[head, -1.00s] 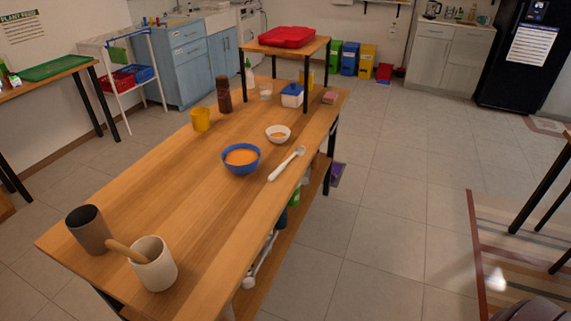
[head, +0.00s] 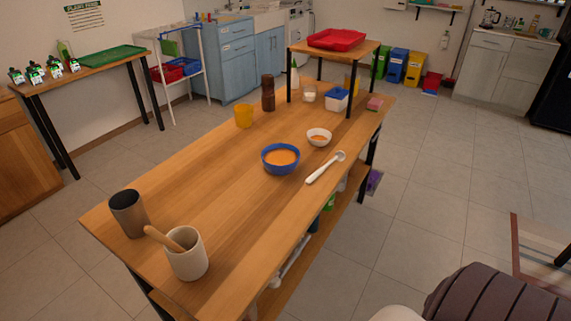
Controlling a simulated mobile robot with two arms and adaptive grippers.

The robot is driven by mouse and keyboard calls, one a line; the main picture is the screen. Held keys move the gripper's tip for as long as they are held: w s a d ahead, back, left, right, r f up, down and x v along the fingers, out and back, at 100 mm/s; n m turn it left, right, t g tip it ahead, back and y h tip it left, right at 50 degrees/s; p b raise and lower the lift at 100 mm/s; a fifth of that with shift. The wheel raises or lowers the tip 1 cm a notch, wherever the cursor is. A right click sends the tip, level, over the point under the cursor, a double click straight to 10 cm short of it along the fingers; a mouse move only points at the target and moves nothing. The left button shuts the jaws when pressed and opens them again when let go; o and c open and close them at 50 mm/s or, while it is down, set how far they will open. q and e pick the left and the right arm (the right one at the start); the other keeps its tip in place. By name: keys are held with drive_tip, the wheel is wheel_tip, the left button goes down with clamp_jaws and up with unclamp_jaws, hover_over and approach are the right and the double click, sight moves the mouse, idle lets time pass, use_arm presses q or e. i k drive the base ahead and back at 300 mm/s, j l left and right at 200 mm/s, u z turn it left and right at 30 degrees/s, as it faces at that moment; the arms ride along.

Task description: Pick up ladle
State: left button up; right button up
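The white ladle (head: 326,168) lies on the wooden table (head: 215,180) near its right edge, with its bowl end pointing away to the upper right. It is beside the blue bowl (head: 281,159), which holds something orange, and in front of a small white bowl (head: 319,138) with orange contents. Nothing holds the ladle. Neither of my grippers shows in the head view. Part of a dark ribbed arm link of mine shows at the bottom right.
A white mortar (head: 187,256) with a wooden pestle and a grey-brown cup (head: 128,214) stand at the near end. A yellow cup (head: 244,116) and a brown grinder (head: 268,93) stand farther back. A raised shelf (head: 362,53) bears a red tray.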

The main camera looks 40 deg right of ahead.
sight(340, 155)
drive_tip(key=l+u, duration=0.5)
drive_tip(key=l, duration=0.2)
drive_tip(key=k+l+u, duration=0.15)
drive_tip(key=l+u, duration=0.3)
drive_tip(key=l, duration=0.2)
